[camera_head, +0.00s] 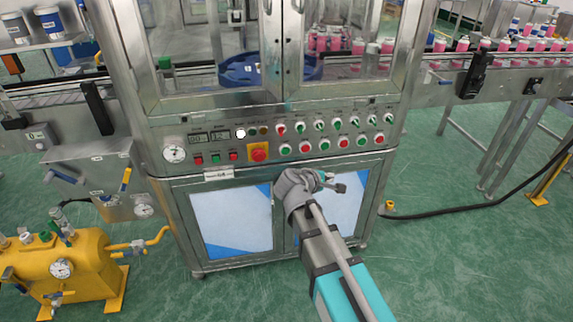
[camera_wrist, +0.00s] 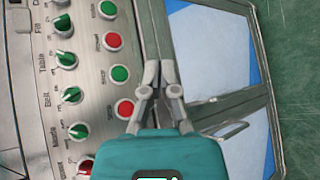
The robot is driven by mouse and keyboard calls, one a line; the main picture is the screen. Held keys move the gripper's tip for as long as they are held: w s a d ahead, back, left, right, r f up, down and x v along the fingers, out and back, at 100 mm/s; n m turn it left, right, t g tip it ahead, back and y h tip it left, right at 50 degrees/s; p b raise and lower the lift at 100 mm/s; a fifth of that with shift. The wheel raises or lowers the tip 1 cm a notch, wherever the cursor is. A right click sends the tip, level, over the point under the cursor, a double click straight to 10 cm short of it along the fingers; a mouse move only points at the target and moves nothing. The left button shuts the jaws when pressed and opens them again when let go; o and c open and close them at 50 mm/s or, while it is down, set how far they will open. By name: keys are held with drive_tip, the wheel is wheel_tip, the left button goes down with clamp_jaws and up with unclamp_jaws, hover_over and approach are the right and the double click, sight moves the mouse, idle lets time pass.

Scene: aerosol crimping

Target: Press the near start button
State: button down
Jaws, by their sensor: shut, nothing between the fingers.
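The grey control panel (camera_head: 272,142) on the machine front carries a lower row of alternating green and red push buttons. The labels beside them are too small to tell which one is start. In the wrist view, turned sideways, a green button (camera_wrist: 120,73) lies just left of my gripper (camera_wrist: 158,72), with red buttons above (camera_wrist: 112,41) and below it (camera_wrist: 124,109). My gripper is shut and empty, its fingertips together, apart from that button in the picture. In the head view my gripper (camera_head: 328,183) is in front of the lower cabinet doors, below the button row.
A row of knobs (camera_head: 319,125) sits above the buttons, and a red emergency knob on yellow (camera_head: 258,152) is left of them. A yellow tank (camera_head: 70,270) stands at the lower left. A conveyor (camera_head: 500,62) with pink cans runs at the right.

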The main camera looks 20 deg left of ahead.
sight(285, 151)
drive_tip(key=s+a+n+t+y+b, duration=0.1)
drive_tip(key=a+n, duration=0.1)
drive_tip(key=a, duration=0.3)
drive_tip(key=a+f+n+t+b, duration=0.1)
drive_tip(key=a+n+t+b, duration=0.1)
drive_tip(key=a, duration=0.4)
drive_tip(key=shift+s+n+y+b, duration=0.3)
drive_tip(key=shift+s+n+y, duration=0.1)
drive_tip(key=shift+w+a, duration=0.15)
drive_tip(key=w+a, duration=0.1)
drive_tip(key=w, duration=0.1)
drive_tip(key=w+a, duration=0.3)
drive_tip(key=w, duration=0.2)
drive_tip(key=shift+w+a, duration=0.1)
drive_tip(key=shift+a, duration=0.1)
drive_tip(key=shift+w, duration=0.1)
idle(1.0)
drive_tip(key=shift+w+a, duration=0.25)
